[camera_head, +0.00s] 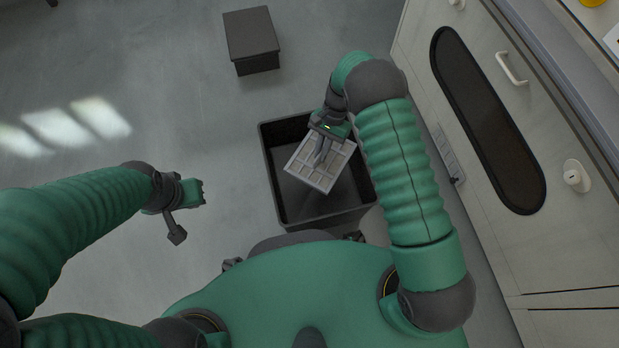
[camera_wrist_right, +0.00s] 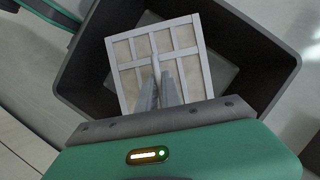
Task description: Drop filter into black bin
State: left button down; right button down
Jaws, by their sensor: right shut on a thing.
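The filter (camera_head: 300,172) is a flat, light panel with a pale grid frame. My right gripper (camera_head: 321,160) is shut on it and holds it tilted over the opening of the black bin (camera_head: 292,216). In the right wrist view the filter (camera_wrist_right: 185,36) lies beyond my right gripper's fingers (camera_wrist_right: 162,82), inside the outline of the bin (camera_wrist_right: 262,62). I cannot tell how far above the bin floor it is. My left gripper (camera_head: 190,193) is out over the floor to the left of the bin, away from it; its jaw state is unclear.
A dark closed box (camera_head: 251,38) stands on the floor behind the bin. A pale cabinet (camera_head: 480,190) with a dark oval window and handles runs along the right, close to my right arm. The grey floor (camera_head: 190,110) on the left is clear.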

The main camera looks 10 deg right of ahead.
jog(key=c, duration=1.5)
grip_release()
jog(key=shift+o, duration=0.2)
jog(key=p+v, duration=0.8)
jog(key=v, duration=0.8)
jog(key=shift+w+r+p, duration=0.15)
jog(key=shift+r+p, duration=0.15)
jog(key=shift+p, duration=0.1)
jog(key=shift+d, duration=0.1)
